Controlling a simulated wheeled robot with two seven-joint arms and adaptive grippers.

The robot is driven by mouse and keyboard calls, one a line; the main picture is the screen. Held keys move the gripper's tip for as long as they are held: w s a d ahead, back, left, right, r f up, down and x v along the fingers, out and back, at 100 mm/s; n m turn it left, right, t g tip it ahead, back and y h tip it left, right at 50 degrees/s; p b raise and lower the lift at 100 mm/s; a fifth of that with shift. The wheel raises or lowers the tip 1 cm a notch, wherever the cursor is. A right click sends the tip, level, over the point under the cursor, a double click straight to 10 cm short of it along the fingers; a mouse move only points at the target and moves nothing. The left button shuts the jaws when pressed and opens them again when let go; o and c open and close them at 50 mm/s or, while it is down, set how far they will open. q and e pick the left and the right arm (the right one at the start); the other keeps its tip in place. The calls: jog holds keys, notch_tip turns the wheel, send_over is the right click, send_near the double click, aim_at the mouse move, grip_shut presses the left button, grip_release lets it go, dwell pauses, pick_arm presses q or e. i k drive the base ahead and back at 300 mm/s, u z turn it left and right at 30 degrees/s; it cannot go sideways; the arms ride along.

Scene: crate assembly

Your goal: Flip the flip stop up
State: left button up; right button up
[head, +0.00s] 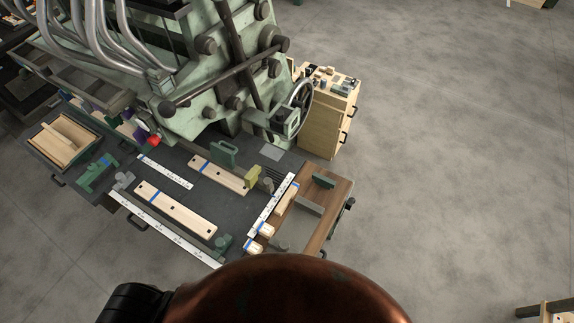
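A dark workbench (227,205) with white measuring rules and wooden boards stands in front of a large green machine. I cannot tell for certain which part is the flip stop. A small dark green block (223,243) sits by the near end of the long front rule (165,229). A grey fitting (123,181) sits by that rule's far left end. A yellow-green block (252,177) stands near the middle of the bench, beside a wooden board (219,174). Neither of my grippers shows in the head view.
The green machine (200,110) with a handwheel (300,94) stands behind the bench. A wooden cabinet (326,127) is beside it. A wooden tray (62,142) lies at the left. The grey floor (460,170) at the right is mostly clear.

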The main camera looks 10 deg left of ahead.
aim_at(250, 178)
jog(key=z, duration=1.05)
jog(key=k, duration=0.6)
jog(key=u, duration=0.75)
